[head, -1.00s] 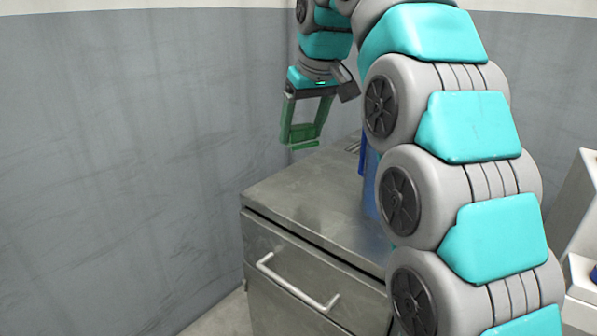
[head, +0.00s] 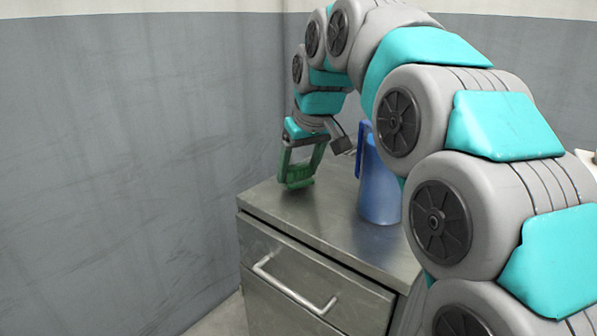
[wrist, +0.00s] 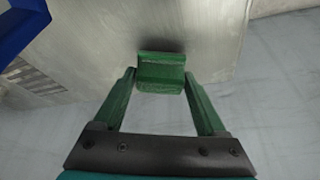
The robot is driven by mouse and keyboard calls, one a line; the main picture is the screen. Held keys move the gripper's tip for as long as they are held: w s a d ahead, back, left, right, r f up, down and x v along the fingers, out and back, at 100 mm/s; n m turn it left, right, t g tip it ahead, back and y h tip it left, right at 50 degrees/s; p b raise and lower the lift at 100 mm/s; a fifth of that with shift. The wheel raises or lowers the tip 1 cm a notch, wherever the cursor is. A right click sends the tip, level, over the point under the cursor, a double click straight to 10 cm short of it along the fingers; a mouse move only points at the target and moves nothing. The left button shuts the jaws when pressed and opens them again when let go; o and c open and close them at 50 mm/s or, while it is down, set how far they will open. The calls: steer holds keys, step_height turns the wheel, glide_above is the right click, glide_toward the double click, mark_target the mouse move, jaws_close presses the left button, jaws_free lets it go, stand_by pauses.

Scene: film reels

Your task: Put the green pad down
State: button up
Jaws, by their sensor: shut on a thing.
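My gripper (head: 297,180) is over the left back part of the metal cabinet's top (head: 325,205). Its green fingers are shut on the green pad (wrist: 161,74), which sits between the fingertips in the wrist view. In the head view the green pad (head: 297,184) is low, at or just above the cabinet top. I cannot tell for sure whether it touches the surface. A dark shadow lies right along the pad's far edge in the wrist view.
A blue jug (head: 379,190) stands on the cabinet top to the right of my gripper; part of it shows at the wrist view's upper left (wrist: 20,24). The cabinet has a drawer with a handle (head: 292,287). Grey walls (head: 130,120) rise behind and to the left.

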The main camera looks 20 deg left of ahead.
steer(key=shift+f, duration=0.5)
steer(key=shift+f, duration=0.15)
steer(key=o, duration=1.1)
steer(key=shift+o, duration=0.2)
steer(key=shift+s+d+r, duration=0.1)
steer(key=shift+d+r, duration=0.05)
steer(key=shift+r, duration=0.5)
steer(key=v, duration=1.1)
steer(key=shift+s, duration=0.1)
